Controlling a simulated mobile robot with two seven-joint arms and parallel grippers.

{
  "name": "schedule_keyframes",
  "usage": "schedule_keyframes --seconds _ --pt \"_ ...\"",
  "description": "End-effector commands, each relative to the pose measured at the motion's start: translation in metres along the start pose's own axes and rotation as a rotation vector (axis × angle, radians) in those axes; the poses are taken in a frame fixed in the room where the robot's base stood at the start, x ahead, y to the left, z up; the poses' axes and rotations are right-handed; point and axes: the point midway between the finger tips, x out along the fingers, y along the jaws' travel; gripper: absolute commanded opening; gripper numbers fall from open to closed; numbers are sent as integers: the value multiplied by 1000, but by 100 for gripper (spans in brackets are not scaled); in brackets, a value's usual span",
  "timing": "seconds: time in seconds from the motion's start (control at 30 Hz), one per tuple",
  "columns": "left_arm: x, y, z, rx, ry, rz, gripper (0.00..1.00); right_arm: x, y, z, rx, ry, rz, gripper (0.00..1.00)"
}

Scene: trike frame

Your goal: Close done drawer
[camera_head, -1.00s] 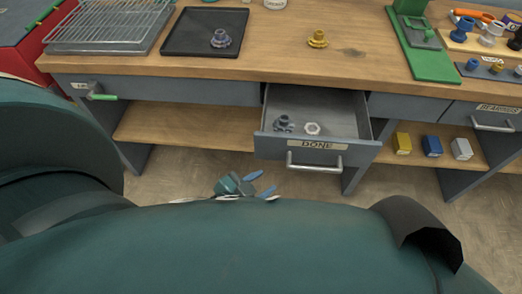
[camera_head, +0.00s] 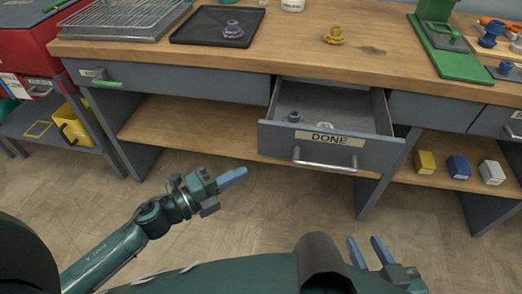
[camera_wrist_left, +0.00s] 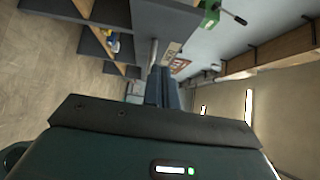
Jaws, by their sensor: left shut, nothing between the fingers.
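The DONE drawer (camera_head: 275,134) is pulled out from under the workbench, with its label and a silver bar handle (camera_head: 325,163) on the front. A grey part (camera_head: 294,117) and a pale nut (camera_head: 325,126), partly hidden by the drawer front, lie inside. My left gripper (camera_head: 232,178) is shut and empty, left of the drawer front and apart from it. Its fingers also show in the left wrist view (camera_wrist_left: 162,87). My right gripper (camera_head: 367,250) is open and empty, below the drawer near the bottom of the picture, not touching it.
The wooden bench top (camera_head: 290,46) holds a black tray (camera_head: 217,27), a yellow part (camera_head: 334,36) and a green press (camera_head: 447,55). Yellow, blue and white boxes stand on the shelf at right. A closed drawer (camera_head: 180,83) is at left. Floor is clear below.

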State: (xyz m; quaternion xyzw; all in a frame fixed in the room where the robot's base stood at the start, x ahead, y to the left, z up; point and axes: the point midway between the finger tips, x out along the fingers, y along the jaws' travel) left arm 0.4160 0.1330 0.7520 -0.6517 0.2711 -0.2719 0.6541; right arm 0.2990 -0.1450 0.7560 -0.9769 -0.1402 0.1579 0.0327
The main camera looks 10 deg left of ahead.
Motion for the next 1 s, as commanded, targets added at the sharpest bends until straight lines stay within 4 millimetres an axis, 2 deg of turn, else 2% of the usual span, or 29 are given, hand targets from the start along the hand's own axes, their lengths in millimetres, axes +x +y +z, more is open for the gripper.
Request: schedule_keyframes --seconds 0.03,0.2,0.33,0.4,0.63,1.0 --pt "13 -2 1 1 -1 -4 0 0 0 -1 1 -3 -1 36" --pt "50 -3 0 -1 0 -4 0 2 -1 0 4 -10 -3 36" --pt "75 -2 3 0 -3 -3 0 2 -1 0 5 -14 -4 36" --pt "82 0 13 0 -4 -2 0 3 -1 1 5 -12 -4 36" --pt "96 0 27 -2 -2 0 0 3 -1 1 3 -6 -3 36" --pt "97 0 29 -3 -2 0 0 0 -1 2 4 -9 -2 36"
